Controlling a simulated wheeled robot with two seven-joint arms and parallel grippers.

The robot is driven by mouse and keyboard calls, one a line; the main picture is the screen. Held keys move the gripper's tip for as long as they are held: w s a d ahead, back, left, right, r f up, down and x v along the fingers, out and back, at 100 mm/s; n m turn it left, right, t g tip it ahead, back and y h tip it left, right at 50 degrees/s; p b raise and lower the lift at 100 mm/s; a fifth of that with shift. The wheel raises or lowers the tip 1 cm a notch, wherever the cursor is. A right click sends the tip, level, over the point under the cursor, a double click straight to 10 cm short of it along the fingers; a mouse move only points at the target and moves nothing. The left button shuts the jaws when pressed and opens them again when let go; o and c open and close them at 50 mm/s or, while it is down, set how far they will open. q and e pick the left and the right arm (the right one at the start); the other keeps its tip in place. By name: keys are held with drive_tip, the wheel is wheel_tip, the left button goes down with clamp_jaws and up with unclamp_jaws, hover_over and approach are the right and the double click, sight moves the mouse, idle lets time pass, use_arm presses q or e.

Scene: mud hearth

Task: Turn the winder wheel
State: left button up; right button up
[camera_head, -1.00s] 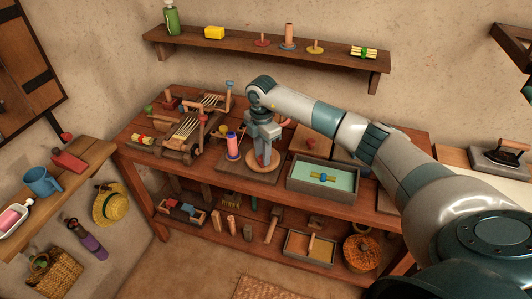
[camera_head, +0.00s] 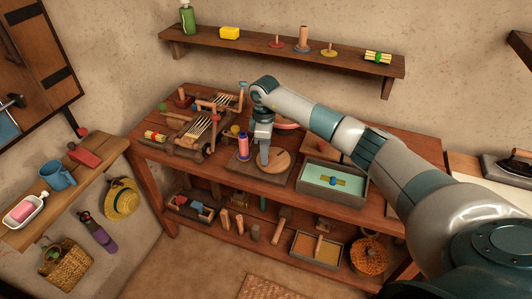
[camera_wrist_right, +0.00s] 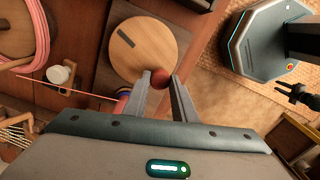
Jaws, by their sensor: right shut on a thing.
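The winder wheel is a round wooden disc (camera_head: 278,160) lying on a dark base board (camera_head: 243,172) on the bench's upper top. It fills the upper middle of the right wrist view (camera_wrist_right: 143,45), with a dark slot-like mark on its face. My right gripper (camera_head: 264,163) points down at the disc's left side. In the wrist view its fingers (camera_wrist_right: 160,80) are shut on a small red knob (camera_wrist_right: 160,77) at the disc's edge. My left gripper (camera_wrist_right: 286,93) shows small and dark at the wrist view's right edge, its prongs apart and empty.
A pink-and-blue spool (camera_head: 242,147) stands close left of the wheel. A wooden frame with pale threads (camera_head: 200,125) is farther left. A grey tray with a green inside (camera_head: 318,180) stands close on the right. A pink coil (camera_head: 287,126) is behind.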

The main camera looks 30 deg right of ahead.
drive_tip(key=shift+w+r, duration=0.1)
idle(0.3)
drive_tip(key=o, duration=1)
drive_tip(key=shift+o, duration=0.2)
drive_tip(key=shift+r+b, duration=0.3)
drive_tip(key=shift+r, duration=0.35)
wheel_tip(320, 180, up, 16)
drive_tip(key=b, duration=0.4)
